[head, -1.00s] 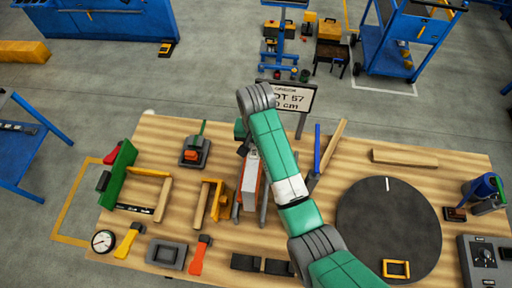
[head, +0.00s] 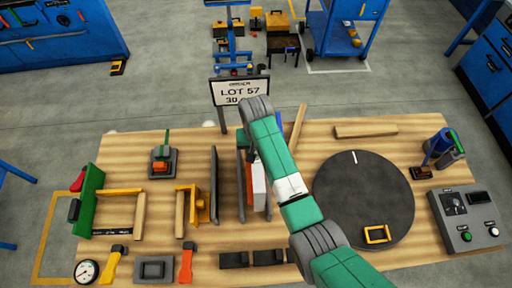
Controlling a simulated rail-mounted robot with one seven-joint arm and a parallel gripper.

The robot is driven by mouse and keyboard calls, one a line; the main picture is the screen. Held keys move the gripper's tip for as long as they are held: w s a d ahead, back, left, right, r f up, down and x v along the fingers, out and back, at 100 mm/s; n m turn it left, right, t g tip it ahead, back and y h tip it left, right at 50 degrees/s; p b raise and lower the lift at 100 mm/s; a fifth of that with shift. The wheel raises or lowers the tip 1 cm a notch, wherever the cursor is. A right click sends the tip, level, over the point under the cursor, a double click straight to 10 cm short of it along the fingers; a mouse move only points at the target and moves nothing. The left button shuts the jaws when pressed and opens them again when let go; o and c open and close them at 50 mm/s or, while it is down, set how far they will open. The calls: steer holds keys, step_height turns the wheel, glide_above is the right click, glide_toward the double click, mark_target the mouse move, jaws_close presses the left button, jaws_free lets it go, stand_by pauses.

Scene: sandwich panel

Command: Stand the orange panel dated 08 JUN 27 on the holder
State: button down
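My gripper (head: 249,152) is mostly hidden under my green arm; its fingers cannot be seen clearly. The orange panel (head: 249,184), with a pale broad face, hangs upright beneath it, and it keeps its place under the arm while the table shifts, so the gripper is shut on it. Its date cannot be read. A dark grey upright plate (head: 214,185) stands on the workbench (head: 170,225) left of the panel. Another dark upright edge and a blue strip show close to the panel's left side. Which part is the holder cannot be told; my arm hides the area to the right.
A yellow bracket (head: 190,195) and green piece (head: 90,197) stand left. A dark round plate (head: 365,195) lies right, with a yellow frame (head: 377,235) on it. A control box (head: 466,216) is far right.

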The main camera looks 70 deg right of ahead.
steer(key=f+b, duration=0.8)
steer(key=f, duration=0.7)
steer(key=shift+w+f, duration=0.2)
steer(key=c, duration=0.8)
jaws_free()
steer(key=shift+c, duration=0.2)
step_height(320, 180, up, 8)
steer(key=shift+f, duration=0.1)
